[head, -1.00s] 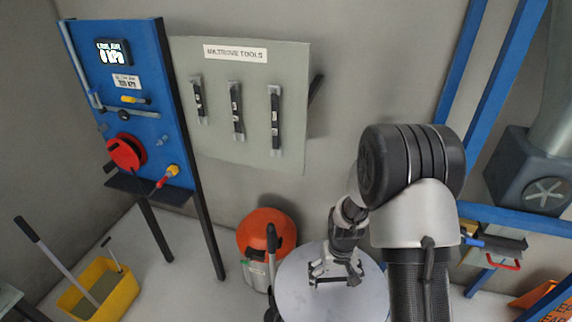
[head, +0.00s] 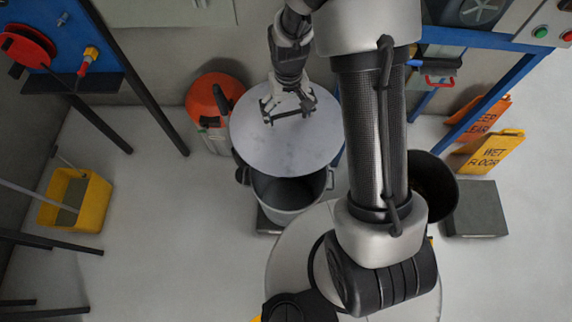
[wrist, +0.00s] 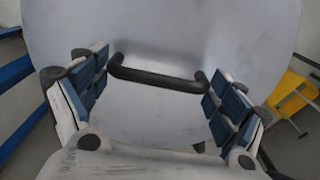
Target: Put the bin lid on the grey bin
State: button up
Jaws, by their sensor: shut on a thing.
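The bin lid (head: 285,145) is a round, light grey disc with a dark bar handle (wrist: 158,76). My gripper (head: 290,110) is shut on the handle, with a finger pad at each end of it in the wrist view. The grey bin (head: 290,215) stands in front of and below the lid in the head view. Its front opening shows, and the lid hides its back part. The lid sits off-centre toward the wall. Whether it touches the bin rim cannot be told.
An orange and grey canister (head: 207,98) stands close to the lid's left. A black bin (head: 435,185) is right of my arm, near a dark grey box (head: 476,210). A yellow mop bucket (head: 92,205) is at left. Yellow (head: 495,152) and orange floor signs stand at right.

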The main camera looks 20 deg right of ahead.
notch_tip(320, 180, down, 19)
jog(key=shift+r+n+p, duration=0.2)
jog(key=shift+n+p, duration=0.1)
jog(key=shift+p, duration=0.1)
notch_tip(320, 180, down, 20)
jog(key=b, duration=0.5)
jog(key=shift+r+b, duration=0.2)
jog(key=shift+b, duration=0.1)
jog(key=o, duration=1.7)
jog(key=shift+f, duration=0.1)
